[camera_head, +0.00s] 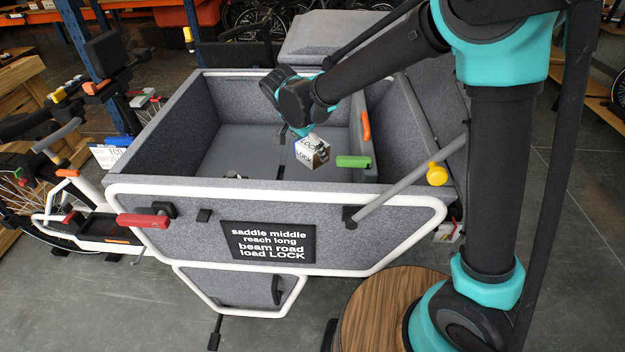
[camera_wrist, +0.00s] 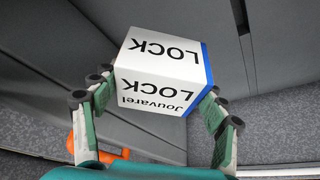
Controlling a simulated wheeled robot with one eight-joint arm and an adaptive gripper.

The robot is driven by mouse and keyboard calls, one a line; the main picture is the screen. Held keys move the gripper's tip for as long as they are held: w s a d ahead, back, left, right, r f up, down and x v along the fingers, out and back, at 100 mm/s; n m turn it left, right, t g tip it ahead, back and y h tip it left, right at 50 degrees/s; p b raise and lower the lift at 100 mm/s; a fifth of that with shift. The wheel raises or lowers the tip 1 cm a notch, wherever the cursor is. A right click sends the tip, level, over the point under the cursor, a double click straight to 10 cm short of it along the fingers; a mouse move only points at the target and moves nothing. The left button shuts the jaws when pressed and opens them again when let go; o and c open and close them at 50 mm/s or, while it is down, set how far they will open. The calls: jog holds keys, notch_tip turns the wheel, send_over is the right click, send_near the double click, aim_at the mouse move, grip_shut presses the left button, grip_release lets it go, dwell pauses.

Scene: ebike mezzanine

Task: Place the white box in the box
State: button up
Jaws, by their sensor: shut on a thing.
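The white box (camera_head: 311,152), printed "LOCK", is in my gripper (camera_head: 304,133). In the wrist view the white box (camera_wrist: 163,68) has a blue edge on its right side and sits between the two fingers of my gripper (camera_wrist: 152,98), which are shut on it. The large grey felt box (camera_head: 175,207) with a white tube frame is the cargo box of a bike. In the head view the white box shows over the inside of this cargo box, near its right part. Its height above the floor of the box cannot be told.
A green grip (camera_head: 354,162) and an orange grip (camera_head: 365,126) show at the cargo box's right side. A grey bar with a yellow end (camera_head: 437,174) crosses its right front. A red grip (camera_head: 143,221) juts at the left front. A round wooden top (camera_head: 372,312) stands in front.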

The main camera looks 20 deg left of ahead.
aim_at(300, 160)
notch_tip(300, 160, down, 13)
jog(key=shift+f, duration=0.2)
dwell(0.3)
jog(key=shift+f, duration=0.1)
jog(key=o, duration=1.4)
jog(key=v, duration=1.2)
